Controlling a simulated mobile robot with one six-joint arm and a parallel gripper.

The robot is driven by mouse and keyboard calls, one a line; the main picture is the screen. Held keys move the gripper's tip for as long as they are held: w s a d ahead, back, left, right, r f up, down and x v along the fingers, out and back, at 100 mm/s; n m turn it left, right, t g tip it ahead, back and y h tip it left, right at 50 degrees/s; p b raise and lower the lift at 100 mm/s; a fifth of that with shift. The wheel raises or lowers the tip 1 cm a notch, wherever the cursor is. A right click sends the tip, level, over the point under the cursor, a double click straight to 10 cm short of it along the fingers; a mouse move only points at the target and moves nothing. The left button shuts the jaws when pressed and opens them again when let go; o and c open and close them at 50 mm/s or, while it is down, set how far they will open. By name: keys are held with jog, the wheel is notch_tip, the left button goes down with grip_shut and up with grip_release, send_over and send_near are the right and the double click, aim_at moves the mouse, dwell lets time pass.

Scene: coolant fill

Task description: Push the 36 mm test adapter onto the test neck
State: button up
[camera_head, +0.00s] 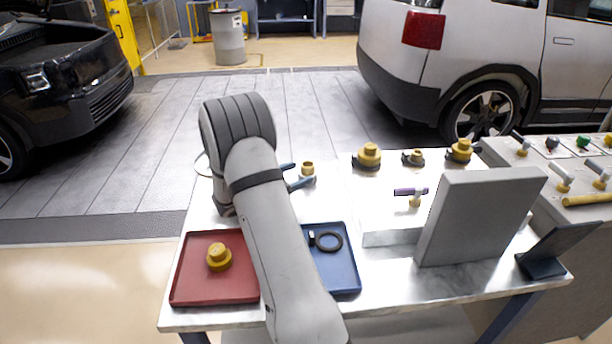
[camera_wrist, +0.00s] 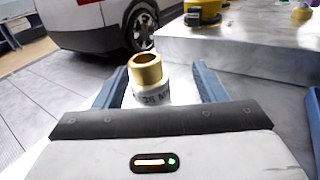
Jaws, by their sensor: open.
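A brass, open-topped round part (camera_wrist: 146,72) stands upright in the wrist view, with a pale lettered band reading "36 M" and the rest cut off. It also shows in the head view (camera_head: 307,168) near the table's back edge. I cannot tell whether it is the adapter or the test neck. My gripper (camera_wrist: 160,68) is open, with one blue finger on each side of this part and visible gaps to both. Its lower end is hidden by my gripper. A yellow stepped round piece (camera_head: 218,258) sits in the red tray (camera_head: 190,290).
A blue tray (camera_head: 345,283) holds a black ring (camera_head: 328,241). A raised metal block (camera_head: 390,238) carries several yellow fittings, including one (camera_head: 369,155) at its back left, and a purple-handled part (camera_head: 409,191). A grey upright panel (camera_head: 475,220) stands at right.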

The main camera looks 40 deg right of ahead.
aim_at(313, 165)
jog(key=shift+w+d+f+n+t+h, duration=0.35)
jog(key=shift+w+f+n, duration=0.15)
jog(key=shift+w+f, duration=0.1)
jog(key=d, duration=0.5)
jog(key=w+d+p, duration=0.1)
jog(key=d, duration=0.1)
jog(key=shift+d, duration=0.3)
jog(key=shift+c, duration=0.4)
jog(key=c, duration=1.1)
